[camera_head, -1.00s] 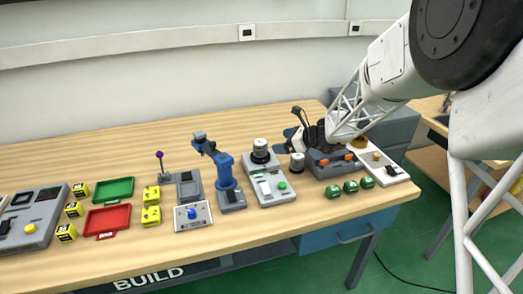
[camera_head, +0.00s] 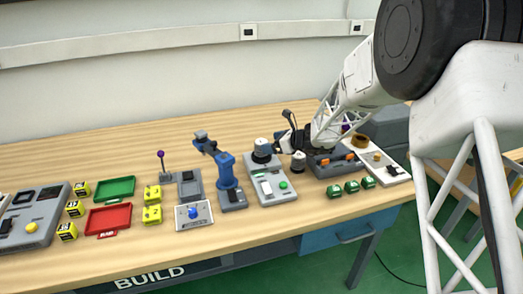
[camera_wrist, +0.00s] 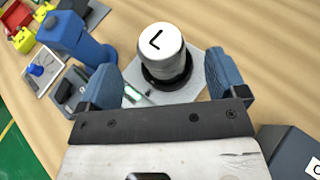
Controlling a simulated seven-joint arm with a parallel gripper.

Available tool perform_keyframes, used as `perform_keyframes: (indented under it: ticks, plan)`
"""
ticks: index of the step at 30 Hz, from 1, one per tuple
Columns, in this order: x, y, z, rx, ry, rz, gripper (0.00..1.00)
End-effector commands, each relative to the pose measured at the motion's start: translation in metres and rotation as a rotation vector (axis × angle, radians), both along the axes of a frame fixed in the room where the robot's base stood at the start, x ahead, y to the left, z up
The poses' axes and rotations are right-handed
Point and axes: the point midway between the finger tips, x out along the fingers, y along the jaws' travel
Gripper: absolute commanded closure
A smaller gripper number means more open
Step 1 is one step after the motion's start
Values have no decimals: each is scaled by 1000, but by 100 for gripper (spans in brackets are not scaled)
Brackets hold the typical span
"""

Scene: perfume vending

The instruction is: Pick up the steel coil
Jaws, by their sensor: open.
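My gripper (camera_wrist: 160,58) is open, with a blue finger on each side of the picture in the wrist view. A silvery cylinder with a white top and a black L-shaped mark (camera_wrist: 164,42) stands upright between and beyond the fingers, on a dark ring. In the head view a grey cylinder with a white top (camera_head: 262,151) stands at the back of a grey panel, and my gripper (camera_head: 284,143) is just right of it. A smaller similar cylinder (camera_head: 298,161) stands right of that panel. I cannot tell for sure which one is the steel coil.
A blue model arm (camera_head: 227,170) stands left of the panel. A dark grey unit with orange parts (camera_head: 335,163) and several green blocks (camera_head: 351,187) lie to the right. A brown ring (camera_head: 361,141) lies at the right back.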

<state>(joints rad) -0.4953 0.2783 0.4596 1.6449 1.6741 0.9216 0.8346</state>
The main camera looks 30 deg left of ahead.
Motion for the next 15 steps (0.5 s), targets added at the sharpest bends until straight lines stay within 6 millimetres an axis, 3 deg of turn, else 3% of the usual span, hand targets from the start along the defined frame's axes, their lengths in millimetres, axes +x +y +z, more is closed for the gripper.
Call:
perform_keyframes:
  ticks: [15]
  plan:
    - [0,8,-3,0,0,0,9]
